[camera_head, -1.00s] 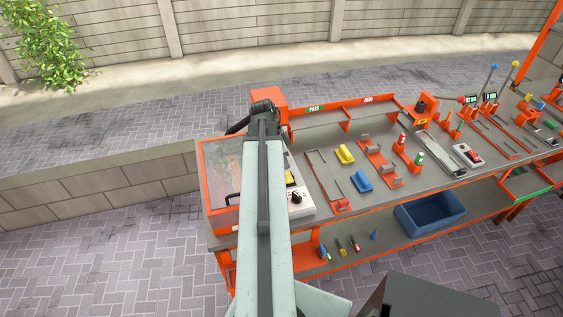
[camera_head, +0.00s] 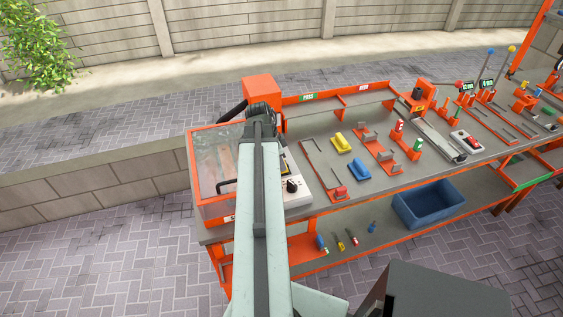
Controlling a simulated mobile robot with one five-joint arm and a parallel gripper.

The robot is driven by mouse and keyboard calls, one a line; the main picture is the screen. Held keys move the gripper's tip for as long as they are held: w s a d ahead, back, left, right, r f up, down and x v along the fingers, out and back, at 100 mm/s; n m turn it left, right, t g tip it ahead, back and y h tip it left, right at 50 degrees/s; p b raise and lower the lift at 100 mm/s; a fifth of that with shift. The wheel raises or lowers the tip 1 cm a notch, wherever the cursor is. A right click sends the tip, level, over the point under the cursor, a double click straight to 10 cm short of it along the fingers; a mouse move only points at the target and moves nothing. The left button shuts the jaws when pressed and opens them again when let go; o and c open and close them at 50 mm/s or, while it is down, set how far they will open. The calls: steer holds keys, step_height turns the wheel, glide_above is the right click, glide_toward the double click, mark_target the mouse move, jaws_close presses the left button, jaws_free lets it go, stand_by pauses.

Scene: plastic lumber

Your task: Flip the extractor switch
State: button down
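A pale control box (camera_head: 294,190) with a black rotary knob (camera_head: 292,186) sits at the left end of the bench, just right of my arm. A small yellow part shows on it beside the arm. I cannot tell which control is the extractor switch; my arm hides part of this area. My arm reaches forward over the bench's left end. Its dark end, with my gripper (camera_head: 261,112), is in front of the orange box (camera_head: 262,90) at the back. The fingers cannot be made out, nor whether they touch anything.
A clear-lidded orange-framed case (camera_head: 209,213) stands left of my arm. The bench (camera_head: 320,178) carries yellow and blue blocks, orange fixtures and several levers at right. A blue bin (camera_head: 428,204) and small tools lie on the lower shelf. A low wall runs behind at left.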

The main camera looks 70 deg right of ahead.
steer(key=shift+w+d+r+p, duration=0.2)
steer(key=shift+w+d+p, duration=0.1)
steer(key=shift+w+d, duration=0.25)
steer(key=shift+r+p, duration=0.5)
steer(key=shift+r, duration=0.05)
steer(key=a+r+p, duration=0.3)
steer(key=r+p, duration=0.9)
steer(key=shift+w+a, duration=0.2)
steer(key=shift+a, duration=0.2)
steer(key=shift+r, duration=0.1)
